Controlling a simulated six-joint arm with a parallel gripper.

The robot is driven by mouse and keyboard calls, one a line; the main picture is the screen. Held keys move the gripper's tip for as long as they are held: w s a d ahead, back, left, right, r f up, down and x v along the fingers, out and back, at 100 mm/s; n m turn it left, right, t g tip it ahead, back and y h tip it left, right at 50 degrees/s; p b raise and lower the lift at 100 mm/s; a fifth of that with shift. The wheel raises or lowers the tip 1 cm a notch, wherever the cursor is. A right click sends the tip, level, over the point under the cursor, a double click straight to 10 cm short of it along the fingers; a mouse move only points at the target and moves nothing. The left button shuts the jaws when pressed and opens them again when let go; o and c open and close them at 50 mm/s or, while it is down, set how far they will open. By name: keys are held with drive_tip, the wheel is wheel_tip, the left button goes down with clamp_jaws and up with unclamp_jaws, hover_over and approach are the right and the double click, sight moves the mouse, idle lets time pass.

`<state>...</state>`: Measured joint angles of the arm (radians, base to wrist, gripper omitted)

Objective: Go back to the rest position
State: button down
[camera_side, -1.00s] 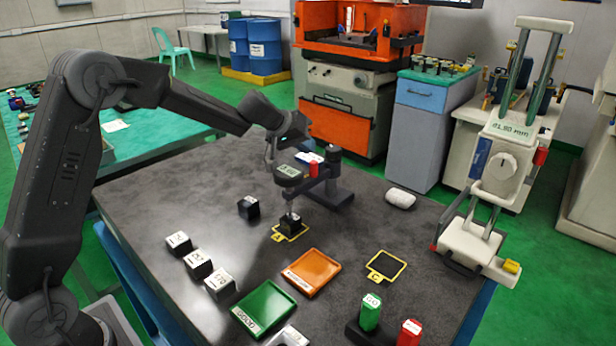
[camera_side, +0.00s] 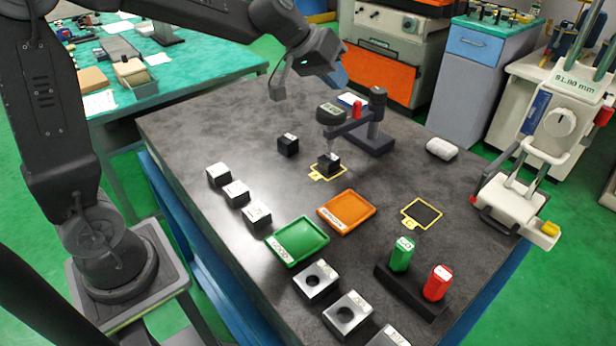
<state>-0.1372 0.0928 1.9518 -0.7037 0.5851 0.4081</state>
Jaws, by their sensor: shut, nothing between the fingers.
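My gripper (camera_side: 338,76) is at the end of my dark arm, raised above the back of the dark table (camera_side: 230,135). It is shut and empty, clear of every object. Below it stands the dial gauge on its stand (camera_side: 372,138). A dark block (camera_side: 330,161) sits under the gauge's probe, on a yellow-outlined pad. Another dark block (camera_side: 288,145) stands to its left on the table. The fingertips are small and partly lost against the background.
Several white-topped blocks (camera_side: 236,193) stand left of the green tray (camera_side: 298,242) and orange tray (camera_side: 346,210). A green plug (camera_side: 402,254) and red plug (camera_side: 437,283) stand at front right. Bored blocks (camera_side: 316,281) line the front. The table's back left is clear.

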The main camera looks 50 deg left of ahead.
drive_tip(key=s+d+f+m+g+y, duration=0.1)
drive_tip(key=s+f+m+y, duration=0.1)
drive_tip(key=s, duration=2.5)
drive_tip(key=shift+d+m+g+y, duration=0.2)
drive_tip(key=shift+m+g+y, duration=0.15)
drive_tip(key=shift+y, duration=0.35)
drive_tip(key=c, duration=1.8)
unclamp_jaws()
drive_tip(key=shift+c, duration=0.2)
